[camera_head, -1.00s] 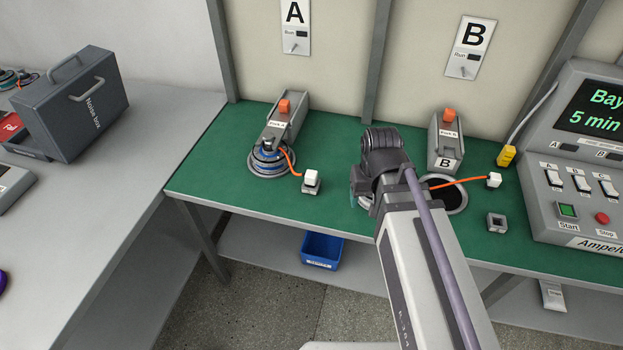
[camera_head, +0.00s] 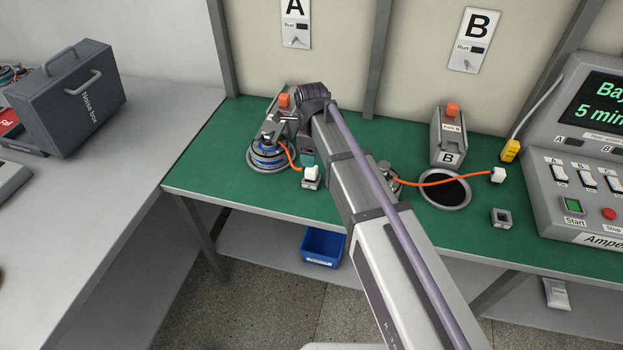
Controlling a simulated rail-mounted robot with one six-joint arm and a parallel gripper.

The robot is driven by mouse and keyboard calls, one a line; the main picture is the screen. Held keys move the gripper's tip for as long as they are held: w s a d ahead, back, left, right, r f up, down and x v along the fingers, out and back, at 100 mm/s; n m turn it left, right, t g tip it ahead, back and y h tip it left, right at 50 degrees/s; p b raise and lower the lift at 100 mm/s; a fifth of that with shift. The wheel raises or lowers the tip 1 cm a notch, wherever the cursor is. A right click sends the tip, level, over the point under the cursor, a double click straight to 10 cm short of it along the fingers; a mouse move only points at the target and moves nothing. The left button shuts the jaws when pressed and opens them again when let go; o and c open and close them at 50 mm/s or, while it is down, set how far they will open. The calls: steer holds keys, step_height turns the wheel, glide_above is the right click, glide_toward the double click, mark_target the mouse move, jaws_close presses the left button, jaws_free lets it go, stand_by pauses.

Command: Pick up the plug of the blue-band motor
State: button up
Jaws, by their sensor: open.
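The blue-band motor (camera_head: 267,156) sits in its round mount at station A, at the left of the green bench. Its orange cable (camera_head: 288,153) curves right to a white plug (camera_head: 311,174). The plug sits on a small grey block near the bench's front edge. My gripper (camera_head: 306,161) is just above and behind the plug, pointing down. Its teal fingertips show partly beside my arm, and the gap between them is hard to see. The gripper is open, and the plug looks apart from it.
A second motor (camera_head: 386,174), partly hidden by my arm, has an orange cable to another white plug (camera_head: 498,175). Station B has a dark round opening (camera_head: 446,191) and a small grey socket (camera_head: 501,217). A control console (camera_head: 590,150) stands right. A blue bin (camera_head: 323,247) is below.

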mark_target(311, 171)
step_height(311, 171, down, 8)
steer(key=b, duration=0.6)
steer(key=shift+f+b, duration=0.25)
steer(key=shift+b, duration=0.15)
steer(key=shift+r, duration=0.2)
steer(key=c, duration=1.2)
step_height(311, 171, up, 10)
steer(key=p, duration=1)
steer(key=shift+r+p, duration=0.1)
steer(key=shift+p, duration=0.2)
